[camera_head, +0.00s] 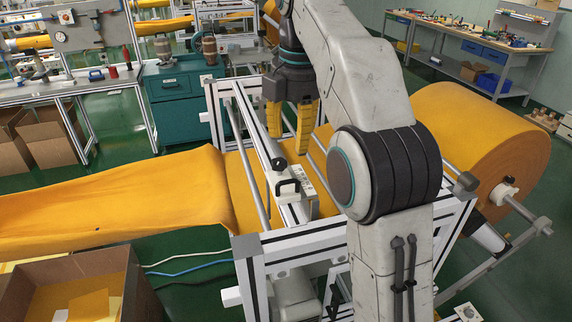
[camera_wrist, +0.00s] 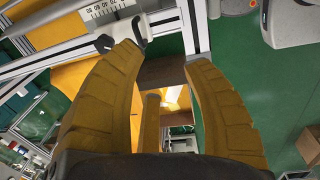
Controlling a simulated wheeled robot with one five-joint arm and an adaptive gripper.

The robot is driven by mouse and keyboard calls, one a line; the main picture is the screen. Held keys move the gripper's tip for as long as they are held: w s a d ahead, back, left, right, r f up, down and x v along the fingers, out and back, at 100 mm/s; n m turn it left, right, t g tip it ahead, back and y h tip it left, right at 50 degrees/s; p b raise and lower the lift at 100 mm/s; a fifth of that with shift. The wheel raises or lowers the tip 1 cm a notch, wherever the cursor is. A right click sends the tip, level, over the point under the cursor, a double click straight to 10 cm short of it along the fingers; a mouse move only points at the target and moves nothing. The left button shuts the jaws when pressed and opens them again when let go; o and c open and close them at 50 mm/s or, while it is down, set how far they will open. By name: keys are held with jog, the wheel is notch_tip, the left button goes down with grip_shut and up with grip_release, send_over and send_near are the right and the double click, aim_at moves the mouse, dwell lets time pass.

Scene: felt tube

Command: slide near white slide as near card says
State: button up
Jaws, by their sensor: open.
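A white slide (camera_head: 291,207) with a black handle (camera_head: 288,187) sits on the near part of the white frame's rail. A pale scale strip (camera_head: 307,180) lies beside it. In the wrist view, the numbered scale (camera_wrist: 106,12) and a black handle (camera_wrist: 108,42) on a white part show at the top, close to the left fingertip. I cannot read the slide's setting. I cannot make out a card for certain. My gripper (camera_head: 290,133) is above the frame, behind the slide in the head view. Its yellow fingers, also in the wrist view (camera_wrist: 164,68), are apart with nothing held.
Orange felt (camera_head: 110,200) runs through the frame from a large roll (camera_head: 480,140) at the right. A cardboard box (camera_head: 75,290) stands at the front left. Benches (camera_head: 470,60) stand farther back.

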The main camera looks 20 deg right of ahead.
notch_tip(320, 180, down, 6)
jog(key=t, duration=0.1)
send_near(286, 177)
jog(key=shift+s+a+f, duration=0.3)
jog(key=shift+s+f, duration=0.35)
jog(key=shift+f, duration=0.2)
jog(key=shift+s+a+f, duration=0.25)
jog(key=shift+s+f, duration=0.4)
jog(key=shift+f, duration=0.2)
jog(key=shift+s+a+f, duration=0.3)
jog(key=shift+s+f, duration=0.4)
jog(key=shift+f, duration=0.1)
jog(key=shift+o, duration=0.3)
grip_shut()
